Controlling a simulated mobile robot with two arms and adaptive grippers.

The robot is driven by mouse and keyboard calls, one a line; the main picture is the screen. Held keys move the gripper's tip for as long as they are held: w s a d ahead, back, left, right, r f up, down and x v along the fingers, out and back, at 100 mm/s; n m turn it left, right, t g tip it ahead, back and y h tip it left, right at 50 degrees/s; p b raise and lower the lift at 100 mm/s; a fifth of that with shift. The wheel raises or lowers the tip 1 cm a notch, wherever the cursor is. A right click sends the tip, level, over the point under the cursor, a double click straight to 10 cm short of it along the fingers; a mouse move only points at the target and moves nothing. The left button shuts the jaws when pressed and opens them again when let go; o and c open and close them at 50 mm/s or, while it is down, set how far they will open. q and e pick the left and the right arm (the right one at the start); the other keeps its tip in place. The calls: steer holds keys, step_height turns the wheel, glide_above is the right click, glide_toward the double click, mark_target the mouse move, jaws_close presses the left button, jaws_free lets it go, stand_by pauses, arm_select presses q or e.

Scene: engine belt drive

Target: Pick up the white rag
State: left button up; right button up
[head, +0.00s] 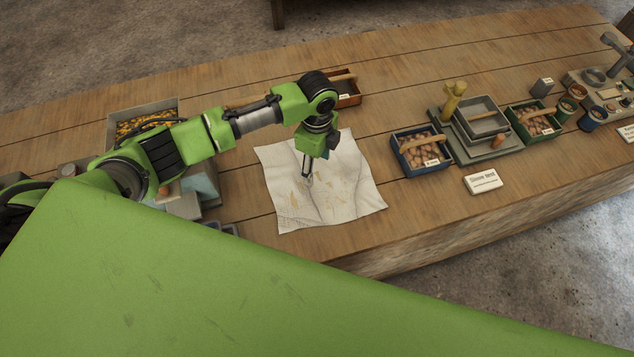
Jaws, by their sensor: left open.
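The white rag (335,198) lies spread on the wooden table, roughly square, with wrinkles and yellowish-brown stains. My left gripper (308,180) points down over the upper middle part of the rag and is open. Its fingertips are at or just above the cloth; I cannot tell if they touch it. The gripper and wrist hide a small part of the rag's upper edge. My right gripper is not in view.
A blue box (421,150) of brown round pieces stands right of the rag, with a "Sieve test" card (482,181) near it. The wooden table (400,222) is bare in front of the rag.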

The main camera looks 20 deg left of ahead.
mark_target(317, 177)
arm_select(q)
step_height(317, 177, down, 3)
steer(key=shift+r, duration=0.2)
steer(key=shift+f, duration=0.5)
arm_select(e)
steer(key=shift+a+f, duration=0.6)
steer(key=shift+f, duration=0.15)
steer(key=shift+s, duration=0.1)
arm_select(q)
steer(key=shift+c, duration=0.6)
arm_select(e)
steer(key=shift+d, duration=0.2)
arm_select(q)
steer(key=shift+s, duration=0.1)
steer(key=c, duration=1)
steer(key=shift+f, duration=0.1)
jaws_close()
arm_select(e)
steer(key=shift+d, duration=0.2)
